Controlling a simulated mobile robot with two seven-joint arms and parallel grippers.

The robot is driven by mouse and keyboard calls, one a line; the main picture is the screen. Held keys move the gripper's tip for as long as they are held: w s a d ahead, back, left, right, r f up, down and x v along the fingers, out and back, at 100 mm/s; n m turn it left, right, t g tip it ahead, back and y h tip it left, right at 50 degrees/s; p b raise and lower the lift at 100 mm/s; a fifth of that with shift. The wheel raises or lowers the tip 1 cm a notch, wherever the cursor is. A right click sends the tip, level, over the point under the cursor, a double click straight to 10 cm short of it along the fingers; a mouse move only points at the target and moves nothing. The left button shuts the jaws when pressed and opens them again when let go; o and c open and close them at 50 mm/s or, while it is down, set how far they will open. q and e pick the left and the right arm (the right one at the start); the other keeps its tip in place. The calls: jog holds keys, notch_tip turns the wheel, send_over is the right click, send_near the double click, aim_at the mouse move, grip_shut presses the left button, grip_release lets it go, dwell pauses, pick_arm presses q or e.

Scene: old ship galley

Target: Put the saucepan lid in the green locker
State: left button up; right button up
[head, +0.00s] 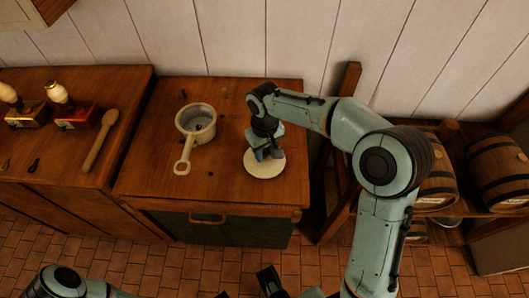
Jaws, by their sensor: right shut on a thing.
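The saucepan lid (262,171) is a pale round disc at the right of the wooden counter top. My right gripper (265,153) reaches down from above and is shut on it at its middle, hiding the knob. I cannot tell whether the lid touches the wood or is just above it. The green locker (222,232) is the dark green front below this counter, with a wooden handle (207,219) at its top edge. The front looks shut, and its inside is hidden.
A pale saucepan (197,118) stands left of the lid, its handle pointing toward the front. On the left counter are a wooden spoon (100,140) and two grinders (75,112). Barrels (497,170) lie on a rack at right. The tiled floor (160,262) in front looks clear.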

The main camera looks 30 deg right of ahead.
aim_at(265, 151)
jog(key=shift+f, duration=0.45)
jog(key=shift+f, duration=0.15)
jog(key=o, duration=1.1)
notch_tip(265, 151, up, 12)
jog(key=shift+r+p, duration=0.15)
jog(key=shift+p, duration=0.85)
